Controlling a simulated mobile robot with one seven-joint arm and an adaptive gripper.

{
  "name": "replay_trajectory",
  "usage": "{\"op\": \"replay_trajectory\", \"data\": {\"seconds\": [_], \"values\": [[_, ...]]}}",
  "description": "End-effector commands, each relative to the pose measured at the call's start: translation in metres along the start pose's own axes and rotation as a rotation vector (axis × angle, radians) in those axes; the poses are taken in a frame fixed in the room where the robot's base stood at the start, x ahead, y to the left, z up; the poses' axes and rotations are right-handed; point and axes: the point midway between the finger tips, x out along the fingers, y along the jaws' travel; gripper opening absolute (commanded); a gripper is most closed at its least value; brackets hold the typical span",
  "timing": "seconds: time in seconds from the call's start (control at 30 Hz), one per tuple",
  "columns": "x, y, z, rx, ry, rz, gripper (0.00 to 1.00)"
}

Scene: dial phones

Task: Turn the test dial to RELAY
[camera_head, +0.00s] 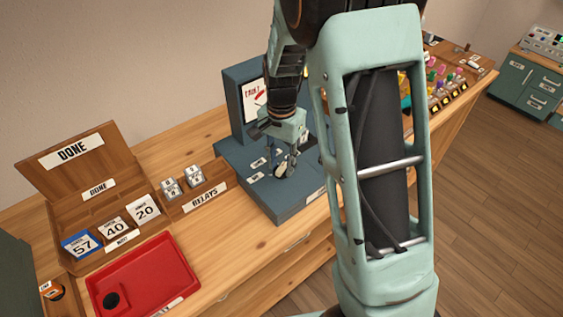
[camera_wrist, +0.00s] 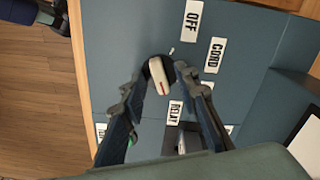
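The test dial (camera_wrist: 160,76) is a cream pointer knob with a red line, on a dark round base, in the middle of the wrist view. Its red-lined end points down, roughly toward the RELAY label (camera_wrist: 174,112). The OFF label (camera_wrist: 193,19) and CORD label (camera_wrist: 214,55) are up and to the right. My gripper (camera_wrist: 157,82) is open, with a fingertip on either side of the dial and gaps visible.
The unit's upright screen (camera_head: 254,100) stands behind my gripper, reading what looks like FAULT. A relay holder (camera_head: 207,196), a wooden DONE rack (camera_head: 75,165) and a red tray (camera_head: 150,275) are to the left. Bare wooden tabletop lies in front of the relay holder.

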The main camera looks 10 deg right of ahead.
Motion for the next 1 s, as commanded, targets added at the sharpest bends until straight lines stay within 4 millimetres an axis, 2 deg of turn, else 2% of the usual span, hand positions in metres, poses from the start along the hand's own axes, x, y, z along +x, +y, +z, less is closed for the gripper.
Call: {"op": "replay_trajectory", "data": {"seconds": [0.2, 0.33, 0.7, 0.83, 1.0], "values": [[-0.001, 0.0, 0.0, -0.001, -0.001, 0.001, 0.28], [-0.012, -0.001, 0.0, -0.001, 0.002, -0.002, 0.28], [-0.087, -0.001, -0.001, -0.001, 0.003, -0.004, 0.28], [-0.106, -0.001, -0.001, -0.001, 0.002, -0.002, 0.28], [-0.119, 0.0, 0.0, 0.0, 0.001, 0.0, 0.28]]}}
